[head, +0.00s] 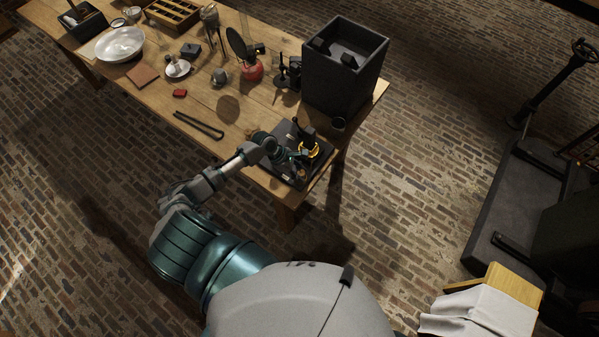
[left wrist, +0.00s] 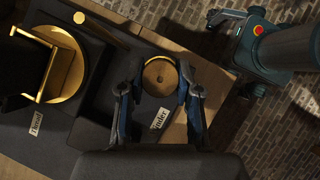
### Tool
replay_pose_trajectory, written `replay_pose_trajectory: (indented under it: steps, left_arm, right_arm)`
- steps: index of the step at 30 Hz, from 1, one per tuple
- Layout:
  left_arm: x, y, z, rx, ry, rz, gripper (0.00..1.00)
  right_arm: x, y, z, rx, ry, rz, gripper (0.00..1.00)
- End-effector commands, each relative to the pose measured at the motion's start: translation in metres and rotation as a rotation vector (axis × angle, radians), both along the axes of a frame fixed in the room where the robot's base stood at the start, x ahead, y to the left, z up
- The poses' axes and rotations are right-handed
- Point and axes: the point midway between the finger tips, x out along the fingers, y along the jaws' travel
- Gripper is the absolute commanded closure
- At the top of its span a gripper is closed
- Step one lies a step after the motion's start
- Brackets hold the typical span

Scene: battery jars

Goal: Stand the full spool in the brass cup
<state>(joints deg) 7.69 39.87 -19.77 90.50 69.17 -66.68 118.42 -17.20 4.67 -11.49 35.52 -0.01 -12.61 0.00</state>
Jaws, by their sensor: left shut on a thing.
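My left gripper (head: 299,156) is over the black tray (head: 277,166) at the table's near right corner. In the left wrist view its two fingers (left wrist: 160,88) are shut on the spool (left wrist: 160,75), seen end-on as a round brown face with a central hole and a golden rim. I cannot tell how far its lower end is above the tray. The brass cup (left wrist: 72,72) is left of it, a wide golden ring partly hidden by a dark block and a brass bracket; it also shows in the head view (head: 315,149). My right gripper is out of view.
Black tongs (head: 199,125) lie to the left. A small label (left wrist: 160,118) lies below the spool. The table edge is close by.

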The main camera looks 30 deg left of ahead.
Motion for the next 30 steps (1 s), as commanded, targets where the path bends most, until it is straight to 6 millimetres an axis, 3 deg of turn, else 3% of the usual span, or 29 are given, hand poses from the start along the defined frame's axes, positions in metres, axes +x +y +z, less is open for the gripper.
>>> replay_pose_trajectory:
  steps: [30]
  left_arm:
    - [-0.004, -0.001, -0.027, 0.005, 0.013, -0.004, 0.94]
  right_arm:
    - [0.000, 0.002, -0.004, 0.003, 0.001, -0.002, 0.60]
